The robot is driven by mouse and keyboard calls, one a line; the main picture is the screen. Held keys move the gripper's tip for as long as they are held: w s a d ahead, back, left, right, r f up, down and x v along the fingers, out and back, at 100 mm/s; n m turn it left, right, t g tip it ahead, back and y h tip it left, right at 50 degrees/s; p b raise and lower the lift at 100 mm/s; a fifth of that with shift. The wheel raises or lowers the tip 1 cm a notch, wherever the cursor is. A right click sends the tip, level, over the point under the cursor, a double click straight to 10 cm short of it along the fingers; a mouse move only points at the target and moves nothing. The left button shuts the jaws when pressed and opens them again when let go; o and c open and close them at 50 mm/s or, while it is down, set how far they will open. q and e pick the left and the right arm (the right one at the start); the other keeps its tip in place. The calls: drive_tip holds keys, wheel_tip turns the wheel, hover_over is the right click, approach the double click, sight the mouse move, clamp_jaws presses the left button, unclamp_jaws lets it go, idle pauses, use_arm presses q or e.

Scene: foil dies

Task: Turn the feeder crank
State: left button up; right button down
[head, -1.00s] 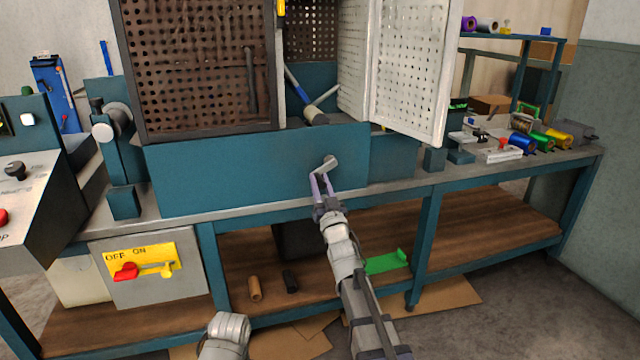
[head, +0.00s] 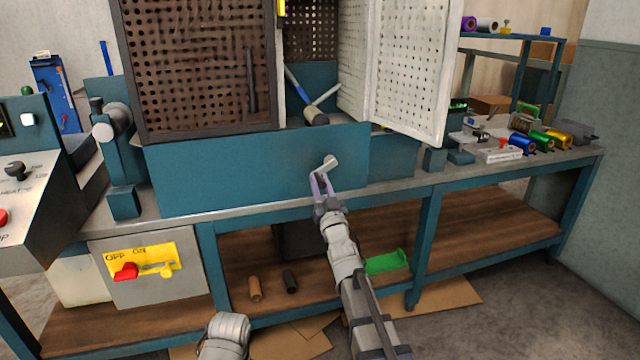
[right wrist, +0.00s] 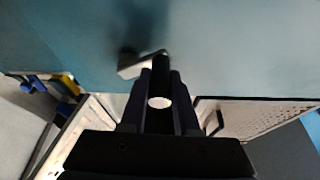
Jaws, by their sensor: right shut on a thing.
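The feeder crank is a short pale metal arm (head: 330,162) on the blue front panel (head: 250,170) of the machine. In the right wrist view its arm (right wrist: 138,65) runs left from a dark handle (right wrist: 160,72) with a pale round end. My right gripper (head: 320,183) reaches the crank from below and in front. In the right wrist view its two dark fingers (right wrist: 160,95) are shut on the crank handle, one on each side. My left gripper is out of view; only a piece of my left arm shows at the bottom of the head view.
A perforated brown guard (head: 195,70) and an open white perforated door (head: 412,75) stand above the panel. Foil rolls (head: 522,145) lie at right. The lower shelf holds a green piece (head: 388,262).

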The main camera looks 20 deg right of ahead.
drive_tip(key=shift+f+n, duration=0.1)
drive_tip(key=shift+n, duration=0.2)
drive_tip(key=n, duration=0.1)
drive_tip(key=n+y+b, duration=0.1)
drive_tip(key=shift+d+f+n+y, duration=0.3)
drive_tip(key=shift+d+f, duration=0.05)
drive_tip(key=shift+d, duration=0.05)
drive_tip(key=n, duration=0.1)
drive_tip(key=n+y, duration=0.1)
drive_tip(key=shift+w+d+f+n+y, duration=0.1)
drive_tip(key=shift+d+f+n+y, duration=0.2)
drive_tip(key=shift+d, duration=0.05)
drive_tip(key=d+r+n+g+p, duration=0.2)
drive_tip(key=d+n+g+p, duration=0.2)
drive_tip(key=n+p, duration=0.5)
drive_tip(key=d+r+n+g+p, duration=0.2)
drive_tip(key=d+n+g+p, duration=0.2)
drive_tip(key=n+p, duration=0.6)
drive_tip(key=shift+d+r+n+g+y, duration=0.35)
drive_tip(key=shift+d+n, duration=0.4)
drive_tip(key=shift+n, duration=3.25)
drive_tip(key=shift+w+f, duration=0.1)
